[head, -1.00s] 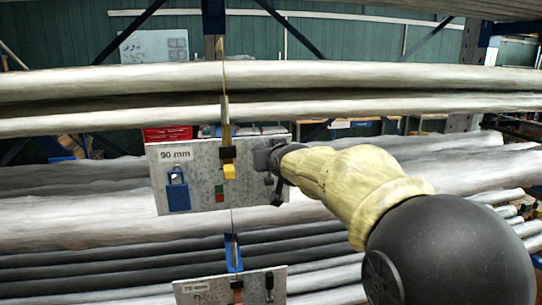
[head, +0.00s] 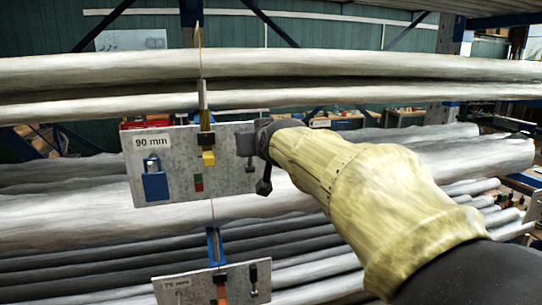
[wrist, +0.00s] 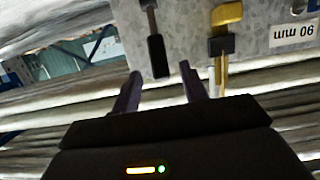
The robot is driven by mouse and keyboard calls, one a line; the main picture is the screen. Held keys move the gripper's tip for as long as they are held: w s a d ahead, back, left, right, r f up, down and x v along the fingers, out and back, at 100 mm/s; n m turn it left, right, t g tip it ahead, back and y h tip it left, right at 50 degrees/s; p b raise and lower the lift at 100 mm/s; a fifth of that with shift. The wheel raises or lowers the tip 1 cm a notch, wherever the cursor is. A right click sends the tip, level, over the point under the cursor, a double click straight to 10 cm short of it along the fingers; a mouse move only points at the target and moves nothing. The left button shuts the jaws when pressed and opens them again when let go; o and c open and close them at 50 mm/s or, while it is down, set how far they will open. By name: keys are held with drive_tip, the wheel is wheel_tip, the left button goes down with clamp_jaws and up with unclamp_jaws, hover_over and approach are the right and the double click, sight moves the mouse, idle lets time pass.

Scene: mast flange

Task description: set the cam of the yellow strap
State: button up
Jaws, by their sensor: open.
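The yellow strap (head: 199,60) hangs from above, past the pipes, to a black buckle (head: 206,139) with a yellow tab (head: 208,158) on the grey 90 mm plate (head: 225,184). In the wrist view, upside down, the yellow tab (wrist: 227,14) and black buckle (wrist: 221,46) lie right of my fingers. A black-handled lever (wrist: 156,55) on the plate shows between my fingertips. My gripper (wrist: 160,78) is open; whether the handle is within its fingers or beyond them I cannot tell. In the head view my gripper (head: 248,143) is at the plate's right end, right of the buckle.
A blue padlock (head: 155,184) and a red-green marker (head: 198,183) are on the plate. A second plate (head: 185,291) with its own black-handled lever (head: 253,278) hangs below. Long grey pipes (head: 330,97) run across above and behind the plates.

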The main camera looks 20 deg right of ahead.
drive_tip(key=b+v, duration=0.8)
drive_tip(key=v, duration=0.3)
drive_tip(key=shift+s, duration=0.15)
